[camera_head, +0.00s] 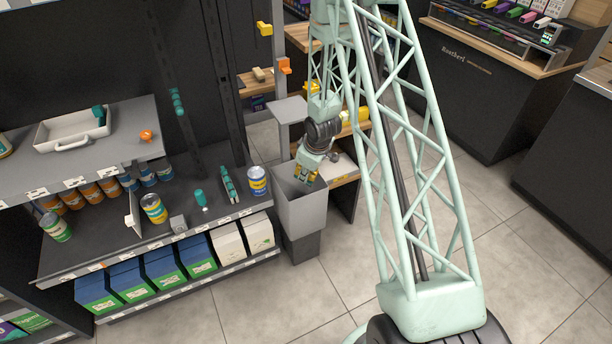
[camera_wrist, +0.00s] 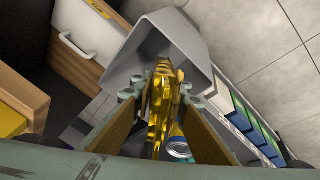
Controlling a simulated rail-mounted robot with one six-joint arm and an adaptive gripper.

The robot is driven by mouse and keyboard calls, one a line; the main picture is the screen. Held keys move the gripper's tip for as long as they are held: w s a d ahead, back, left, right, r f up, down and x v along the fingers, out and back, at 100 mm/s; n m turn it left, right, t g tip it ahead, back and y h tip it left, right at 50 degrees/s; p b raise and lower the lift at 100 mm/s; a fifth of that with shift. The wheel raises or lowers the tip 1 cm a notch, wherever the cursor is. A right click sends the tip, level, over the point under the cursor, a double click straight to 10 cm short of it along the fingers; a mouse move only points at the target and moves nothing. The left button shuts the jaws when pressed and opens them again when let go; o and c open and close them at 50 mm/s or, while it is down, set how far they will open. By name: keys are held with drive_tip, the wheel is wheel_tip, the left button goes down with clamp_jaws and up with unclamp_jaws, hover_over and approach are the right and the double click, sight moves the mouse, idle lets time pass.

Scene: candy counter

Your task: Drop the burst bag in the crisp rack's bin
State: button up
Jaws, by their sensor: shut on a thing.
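My gripper (camera_head: 308,172) is over the open top of a grey bin (camera_head: 302,212) that stands at the right end of the shelf. It is shut on a shiny yellow bag (camera_wrist: 163,105), seen between the fingers in the wrist view. In the head view only a small yellow part of the bag shows at the fingertips. The bin's grey rim (camera_wrist: 142,62) shows behind the bag in the wrist view. I cannot see the tear in the bag or what lies in the bin.
Left of the bin, the shelf holds a blue and yellow can (camera_head: 257,181), teal items, several other cans and a white tray (camera_head: 72,134). Boxes (camera_head: 259,232) stand on the level below. A wooden-topped unit (camera_head: 343,176) is close on the right. Tiled floor (camera_head: 300,300) is free in front.

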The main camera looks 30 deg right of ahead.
drive_tip(key=o, duration=0.8)
drive_tip(key=shift+r, duration=0.15)
drive_tip(key=shift+v, duration=5.8)
drive_tip(key=shift+r, duration=0.1)
